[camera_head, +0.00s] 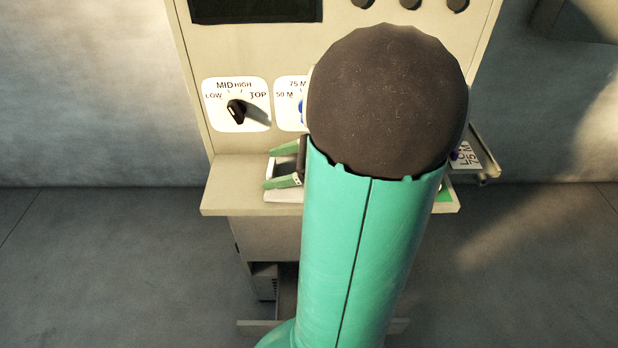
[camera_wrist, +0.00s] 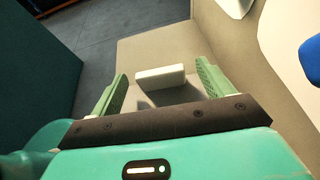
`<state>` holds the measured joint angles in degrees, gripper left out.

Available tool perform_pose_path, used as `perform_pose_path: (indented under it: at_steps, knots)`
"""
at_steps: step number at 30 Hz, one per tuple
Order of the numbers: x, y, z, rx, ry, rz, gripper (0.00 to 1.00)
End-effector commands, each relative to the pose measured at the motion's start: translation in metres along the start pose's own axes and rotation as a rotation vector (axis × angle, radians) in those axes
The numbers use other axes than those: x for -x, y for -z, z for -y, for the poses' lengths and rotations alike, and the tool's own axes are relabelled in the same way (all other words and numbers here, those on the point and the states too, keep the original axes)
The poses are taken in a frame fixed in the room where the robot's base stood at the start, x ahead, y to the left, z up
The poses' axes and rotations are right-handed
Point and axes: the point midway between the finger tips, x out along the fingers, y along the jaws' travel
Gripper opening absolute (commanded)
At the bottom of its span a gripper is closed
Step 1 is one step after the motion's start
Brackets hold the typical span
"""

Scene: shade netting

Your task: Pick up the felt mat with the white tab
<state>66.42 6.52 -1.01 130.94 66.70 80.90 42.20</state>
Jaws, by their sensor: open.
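In the wrist view a white tab (camera_wrist: 160,76), a short raised bar, stands on the beige shelf between my fingertips. A grey patch just below it in the picture may be the felt mat or shadow; I cannot tell which, as my gripper's body hides the rest. My gripper (camera_wrist: 161,70) is open, with one green finger on each side of the tab and a gap on both sides. In the head view my gripper (camera_head: 269,168) is low over the shelf's left part, and my arm covers most of what lies there.
The shelf (camera_head: 232,186) juts from a beige cabinet. Above it are a LOW-MID-HIGH-TOP dial (camera_head: 236,112) and a second dial plate (camera_head: 290,90), partly hidden by my arm. A labelled bracket (camera_head: 470,160) sticks out at the right. The shelf's left end is bare.

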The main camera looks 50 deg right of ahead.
Motion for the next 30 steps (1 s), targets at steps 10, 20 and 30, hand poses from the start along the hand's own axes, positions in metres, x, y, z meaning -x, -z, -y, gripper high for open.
perform_pose_path:
  at_steps: [10, 20, 30]
  knots:
    - [-0.033, 0.0, -0.001, 0.0, 0.0, 0.0, 0.8]
    - [-0.032, 0.0, -0.001, 0.0, 0.001, 0.0, 0.41]
    - [-0.032, -0.001, 0.0, 0.001, 0.001, 0.0, 0.3]
